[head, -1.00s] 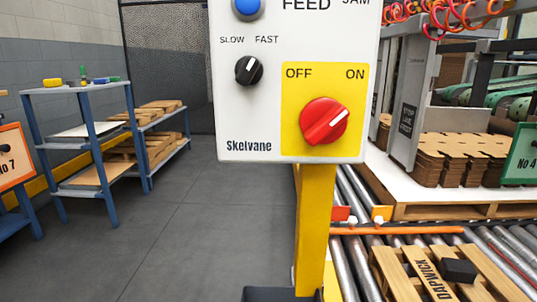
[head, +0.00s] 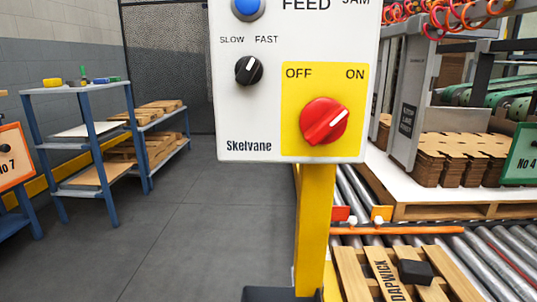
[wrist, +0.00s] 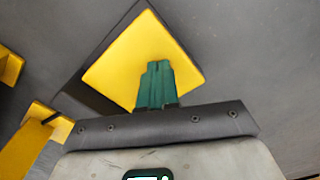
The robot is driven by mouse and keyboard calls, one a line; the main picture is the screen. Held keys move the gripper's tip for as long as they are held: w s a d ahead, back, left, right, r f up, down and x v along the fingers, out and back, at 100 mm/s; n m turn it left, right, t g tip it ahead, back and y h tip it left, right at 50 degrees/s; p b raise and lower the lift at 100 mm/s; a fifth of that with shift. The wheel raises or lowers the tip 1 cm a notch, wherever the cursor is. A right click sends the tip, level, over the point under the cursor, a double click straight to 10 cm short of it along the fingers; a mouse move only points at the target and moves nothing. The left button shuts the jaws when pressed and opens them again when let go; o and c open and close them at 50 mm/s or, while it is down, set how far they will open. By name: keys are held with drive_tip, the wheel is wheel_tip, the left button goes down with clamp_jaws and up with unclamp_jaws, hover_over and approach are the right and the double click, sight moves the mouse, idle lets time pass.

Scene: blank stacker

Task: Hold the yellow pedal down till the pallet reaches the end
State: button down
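The yellow pedal (wrist: 120,65) is a flat square plate in the wrist view. My gripper (wrist: 158,68) has its green fingers together, with nothing between them. The fingertips lie over the pedal's middle and look pressed against it, though the exact contact is hard to see. The wooden pallet (head: 354,272), marked DAPWICK, lies on the roller conveyor at the lower right of the head view, partly cut off by the frame's bottom edge. A small black block (head: 416,272) sits on it. The pedal and my gripper do not show in the head view.
A white control box (head: 245,110) with a red switch (head: 323,122) stands on a yellow post (head: 315,225), left of the conveyor rollers (head: 490,255). An orange bar (head: 400,230) runs behind the pallet. Blue shelves (head: 75,90) stand left; the floor between is clear.

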wheel_tip(320, 180, up, 9)
drive_tip(key=p, duration=0.9)
drive_tip(key=s+d+r+m, duration=0.3)
drive_tip(key=d+r+m, duration=0.1)
drive_tip(key=d+r, duration=0.45)
drive_tip(key=s+d+r+m+t, duration=0.15)
drive_tip(key=d+r+m, duration=0.25)
drive_tip(key=d+r, duration=0.45)
drive_tip(key=s+d+r+m+g, duration=0.1)
drive_tip(key=s+d+r+m, duration=0.25)
drive_tip(key=d+r, duration=0.5)
wheel_tip(320, 180, up, 33)
drive_tip(key=p, duration=3.3)
drive_tip(key=shift+w+a, duration=0.15)
drive_tip(key=shift+w, duration=0.1)
